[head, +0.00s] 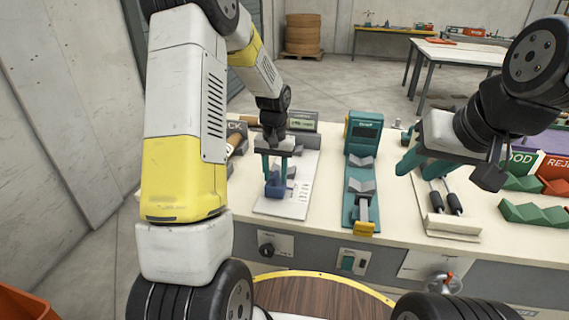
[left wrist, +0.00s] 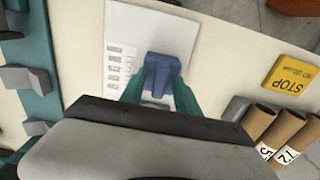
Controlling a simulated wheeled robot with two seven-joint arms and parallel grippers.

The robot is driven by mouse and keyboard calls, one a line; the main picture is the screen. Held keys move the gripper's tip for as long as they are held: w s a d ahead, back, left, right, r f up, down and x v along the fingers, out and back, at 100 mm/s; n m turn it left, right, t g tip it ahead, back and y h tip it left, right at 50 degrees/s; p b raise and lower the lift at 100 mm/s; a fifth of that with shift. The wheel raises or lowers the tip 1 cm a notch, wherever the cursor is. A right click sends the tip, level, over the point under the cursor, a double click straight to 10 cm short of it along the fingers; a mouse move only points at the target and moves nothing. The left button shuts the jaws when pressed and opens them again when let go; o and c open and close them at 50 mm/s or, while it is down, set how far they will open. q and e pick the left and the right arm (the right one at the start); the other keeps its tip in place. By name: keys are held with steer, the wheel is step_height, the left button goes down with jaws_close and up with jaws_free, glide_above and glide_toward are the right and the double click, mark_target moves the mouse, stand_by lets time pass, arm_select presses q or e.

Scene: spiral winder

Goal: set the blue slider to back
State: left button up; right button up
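The blue slider (head: 275,188) is a small blue block on a white plate (head: 297,205) with printed markings, on the bench left of centre. It also shows in the left wrist view (left wrist: 162,67), at the tips of my fingers. My left gripper (head: 275,172) points down at the slider with a gap between its teal fingers (left wrist: 159,83). I cannot tell whether the fingers touch the block. My right gripper (head: 424,168) is open and empty, above the bench to the right.
A teal device (head: 362,140) with grey V-blocks and a yellow end stands right of the plate. Cardboard tubes (left wrist: 284,134) and a yellow STOP sign (left wrist: 289,74) are near the plate. Black-handled tools (head: 445,197) and green and red bins (head: 535,213) lie further right.

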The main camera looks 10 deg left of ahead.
arm_select(q)
steer(key=shift+c, duration=0.5)
jaws_close()
stand_by(0.8)
